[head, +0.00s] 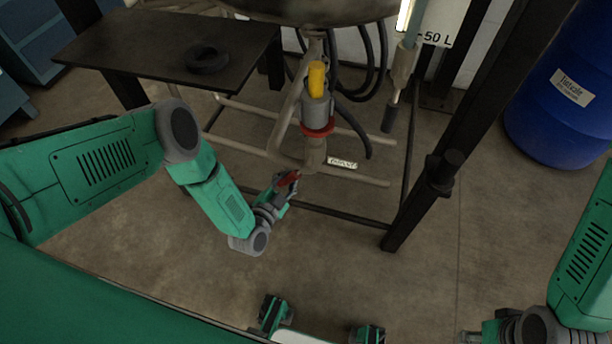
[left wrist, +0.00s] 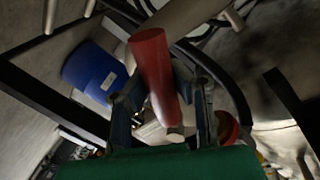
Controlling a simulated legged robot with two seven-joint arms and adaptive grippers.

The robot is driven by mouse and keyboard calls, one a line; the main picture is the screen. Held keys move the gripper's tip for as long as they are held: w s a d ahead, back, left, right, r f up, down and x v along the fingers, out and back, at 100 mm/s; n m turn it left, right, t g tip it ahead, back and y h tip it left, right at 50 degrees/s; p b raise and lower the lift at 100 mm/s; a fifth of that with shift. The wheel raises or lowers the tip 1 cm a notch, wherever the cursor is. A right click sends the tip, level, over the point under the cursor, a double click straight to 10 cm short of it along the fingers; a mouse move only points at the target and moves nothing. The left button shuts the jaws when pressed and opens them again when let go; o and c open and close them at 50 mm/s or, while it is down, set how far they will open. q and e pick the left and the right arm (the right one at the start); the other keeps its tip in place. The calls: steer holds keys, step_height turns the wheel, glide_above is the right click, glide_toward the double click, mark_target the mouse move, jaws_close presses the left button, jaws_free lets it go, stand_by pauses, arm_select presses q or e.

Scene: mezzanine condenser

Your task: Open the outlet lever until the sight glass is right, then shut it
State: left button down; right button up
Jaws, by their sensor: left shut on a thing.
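The outlet lever has a red grip (head: 289,178), which sticks out from the pipework below the vessel. My left gripper (head: 280,188) is shut on it. In the left wrist view the red lever grip (left wrist: 152,65) lies between the two fingers of my left gripper (left wrist: 165,105). A small white label (head: 342,163) hangs beside the outlet; its print is too small to read surely. The sight glass (head: 404,16) shows only its lower part, pale and bright, beside a scale plate (head: 445,22) marked 50 L. My right gripper (head: 477,337) is cut off at the bottom edge.
A yellow-topped valve (head: 317,80) with a red collar (head: 319,130) stands above the outlet. Frame posts (head: 465,130) and low rails surround it. A dark table (head: 165,50) carries a black ring (head: 208,60). A blue drum (head: 560,95) stands at right. The front floor is open.

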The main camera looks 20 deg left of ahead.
arm_select(q)
steer(key=a+r+m+p, duration=0.1)
steer(key=r+m+p, duration=0.1)
steer(key=shift+a+m+y, duration=0.3)
steer(key=shift+a, duration=0.1)
steer(key=shift+a+r+m+p, duration=0.15)
steer(key=shift+r+m+p, duration=0.15)
steer(key=shift+p, duration=0.15)
steer(key=shift+s+a+r+m+g+y+p, duration=0.1)
steer(key=shift+a+r+m+g+y+p, duration=0.1)
steer(key=shift+r+m+p, duration=0.3)
steer(key=shift+a+r+m+g+y+p, duration=0.1)
steer(key=shift+r+m+y+p, duration=0.1)
steer(key=shift+r+m+p, duration=0.3)
steer(key=shift+a+r+m+y+p, duration=0.3)
steer(key=shift+r+m+y+p, duration=0.35)
steer(key=shift+m, duration=0.55)
steer(key=shift+s+r+m, duration=0.1)
steer(key=shift+r+m, duration=0.35)
steer(key=shift+m, duration=0.05)
steer(key=c, duration=1.3)
jaws_free()
steer(key=shift+r, duration=0.15)
